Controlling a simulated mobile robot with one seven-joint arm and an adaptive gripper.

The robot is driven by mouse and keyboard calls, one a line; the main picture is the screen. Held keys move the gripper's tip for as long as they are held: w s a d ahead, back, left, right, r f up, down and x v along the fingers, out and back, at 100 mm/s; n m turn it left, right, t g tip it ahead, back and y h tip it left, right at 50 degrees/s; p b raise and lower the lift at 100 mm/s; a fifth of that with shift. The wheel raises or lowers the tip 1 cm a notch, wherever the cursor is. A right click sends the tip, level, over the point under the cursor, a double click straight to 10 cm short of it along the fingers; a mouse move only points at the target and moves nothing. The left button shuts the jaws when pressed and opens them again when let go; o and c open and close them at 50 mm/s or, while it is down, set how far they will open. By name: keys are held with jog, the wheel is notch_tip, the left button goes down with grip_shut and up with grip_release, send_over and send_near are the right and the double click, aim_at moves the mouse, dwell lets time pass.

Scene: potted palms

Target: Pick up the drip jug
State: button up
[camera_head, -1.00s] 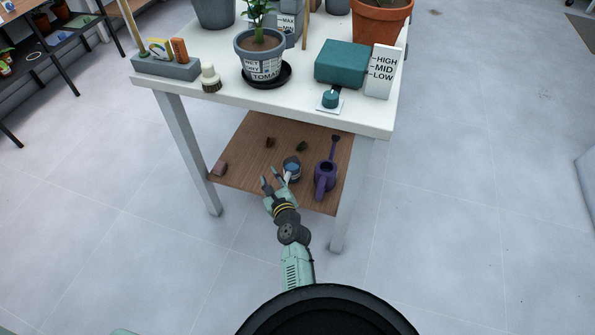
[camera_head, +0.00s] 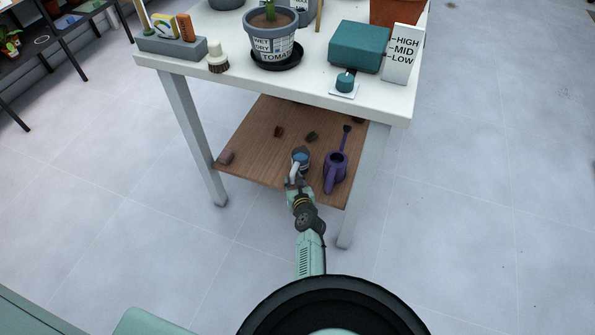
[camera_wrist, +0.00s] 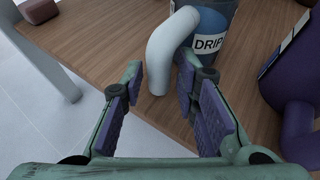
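The drip jug (camera_head: 301,156) stands upright near the front edge of the wooden lower shelf (camera_head: 255,150) of the white table. In the wrist view the jug (camera_wrist: 216,24) is dark with blue, has a white "DRIP" label, and its white bent handle (camera_wrist: 165,48) points toward me. My gripper (camera_head: 294,184) is at the shelf's front edge, just in front of the jug. In the wrist view my gripper (camera_wrist: 160,76) is open, with the handle's lower end between or just beyond its fingertips. I cannot tell whether they touch it.
A purple watering can (camera_head: 335,172) stands close to the right of the jug; it also shows in the wrist view (camera_wrist: 297,122). A reddish block (camera_head: 226,157) lies at the shelf's left. Table legs (camera_head: 359,190) flank the shelf, and the white tabletop (camera_head: 225,80) overhangs it.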

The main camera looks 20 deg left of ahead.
jog(key=shift+x, duration=0.8)
jog(key=shift+c, duration=0.3)
grip_shut()
